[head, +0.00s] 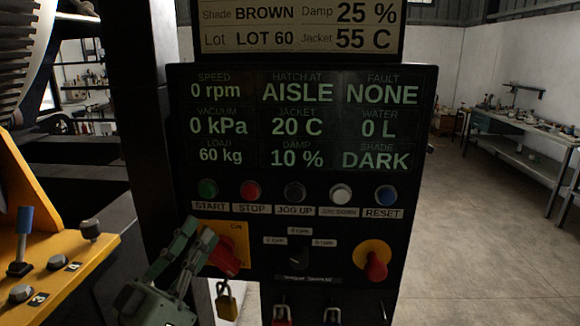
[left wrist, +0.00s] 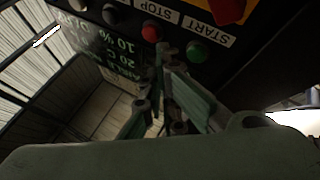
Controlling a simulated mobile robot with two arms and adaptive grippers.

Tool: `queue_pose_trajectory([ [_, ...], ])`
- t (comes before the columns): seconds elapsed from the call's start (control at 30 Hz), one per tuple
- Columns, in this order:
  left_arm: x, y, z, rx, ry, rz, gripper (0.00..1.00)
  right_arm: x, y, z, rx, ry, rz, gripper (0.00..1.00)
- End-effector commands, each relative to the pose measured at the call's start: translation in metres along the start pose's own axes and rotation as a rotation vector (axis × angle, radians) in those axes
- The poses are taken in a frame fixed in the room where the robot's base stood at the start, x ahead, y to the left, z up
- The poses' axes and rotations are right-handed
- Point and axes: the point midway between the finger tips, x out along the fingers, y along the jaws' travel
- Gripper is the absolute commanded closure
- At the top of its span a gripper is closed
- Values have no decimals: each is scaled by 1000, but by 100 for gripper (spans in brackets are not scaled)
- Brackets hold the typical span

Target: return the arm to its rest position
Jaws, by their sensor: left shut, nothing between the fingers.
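My left gripper (head: 199,232) is shut and empty in front of the lower left of the black control panel (head: 346,222). In the head view its fingers overlap the yellow plate (head: 236,233) and lie beside the red rotary switch (head: 226,260); I cannot tell whether they touch it. The left wrist view shows the fingers in front of the panel, close to the green START button (left wrist: 197,52) and the red STOP button (left wrist: 151,33). My right gripper is in neither view.
A brass padlock (head: 227,303) hangs below the rotary switch. A red emergency knob (head: 376,266) is at the panel's right. A yellow console (head: 70,245) with a blue-topped lever (head: 22,235) stands left. Open floor (head: 480,250) and a bench (head: 520,135) are at right.

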Motion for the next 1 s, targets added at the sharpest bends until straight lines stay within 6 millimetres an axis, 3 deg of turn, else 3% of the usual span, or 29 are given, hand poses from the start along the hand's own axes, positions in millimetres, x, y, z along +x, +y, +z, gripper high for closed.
queue_pose_trajectory([
  [0.1, -31, 15, 75, 37, -272, -10, 100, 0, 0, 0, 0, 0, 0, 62],
  [0.17, -54, 19, 114, 61, -427, -27, 100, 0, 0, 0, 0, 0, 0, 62],
  [0.3, -130, 20, 188, 101, -792, -100, 100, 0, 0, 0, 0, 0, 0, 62],
  [0.4, -194, 17, 223, 118, -1041, -177, 100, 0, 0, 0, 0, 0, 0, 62],
  [0.53, -266, 14, 242, 126, -1291, -277, 100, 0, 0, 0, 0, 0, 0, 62],
  [0.7, -340, 15, 244, 117, -1532, -395, 100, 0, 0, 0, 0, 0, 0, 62],
  [0.9, -413, 24, 230, 94, -1764, -529, 100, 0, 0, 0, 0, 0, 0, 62],
  [1.0, -423, 13, 261, 93, -1774, -525, 100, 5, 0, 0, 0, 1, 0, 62],
])
